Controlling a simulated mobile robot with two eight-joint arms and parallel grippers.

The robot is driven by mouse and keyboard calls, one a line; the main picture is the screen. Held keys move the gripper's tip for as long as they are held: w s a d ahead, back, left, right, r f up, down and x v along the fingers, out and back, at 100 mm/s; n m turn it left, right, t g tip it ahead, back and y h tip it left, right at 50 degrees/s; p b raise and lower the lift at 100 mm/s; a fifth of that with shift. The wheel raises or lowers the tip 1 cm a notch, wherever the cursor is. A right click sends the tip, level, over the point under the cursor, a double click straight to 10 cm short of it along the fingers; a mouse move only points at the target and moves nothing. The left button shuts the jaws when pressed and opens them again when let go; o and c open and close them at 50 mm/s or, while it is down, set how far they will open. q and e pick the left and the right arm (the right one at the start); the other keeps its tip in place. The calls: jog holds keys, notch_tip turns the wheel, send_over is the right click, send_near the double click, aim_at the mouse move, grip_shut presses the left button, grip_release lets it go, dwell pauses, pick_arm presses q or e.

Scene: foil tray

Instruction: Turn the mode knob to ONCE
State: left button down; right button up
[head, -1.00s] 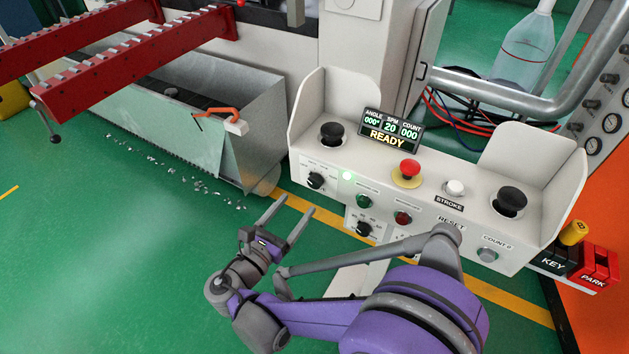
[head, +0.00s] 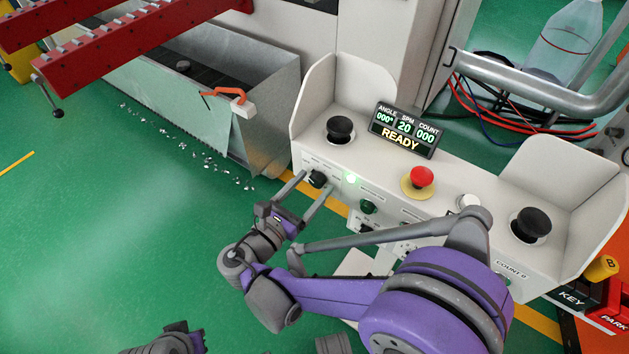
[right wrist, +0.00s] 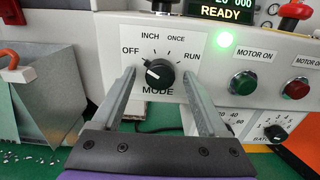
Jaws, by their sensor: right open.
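The mode knob (right wrist: 160,73) is a black dial with a white pointer mark on a white plate marked OFF, INCH, ONCE and RUN. Its mark points up and left, on the OFF side of the dial. In the head view the knob (head: 317,179) is at the left end of the control box's front. My right gripper (head: 316,183) is open, with one finger on each side of the knob. In the right wrist view its fingers (right wrist: 158,78) stand apart with visible gaps to the knob. Part of my left arm shows at the bottom edge of the head view; its fingers are not visible.
Beside the knob are a lit green lamp (right wrist: 224,41), a green MOTOR ON button (right wrist: 243,83) and a red button (right wrist: 296,88). A red emergency stop (head: 421,177) and a black palm button (head: 340,128) are on top. The display (head: 403,130) reads READY. A metal bin (head: 270,110) stands left.

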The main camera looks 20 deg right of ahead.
jog(key=shift+s, duration=0.1)
jog(key=shift+c, duration=0.8)
grip_shut()
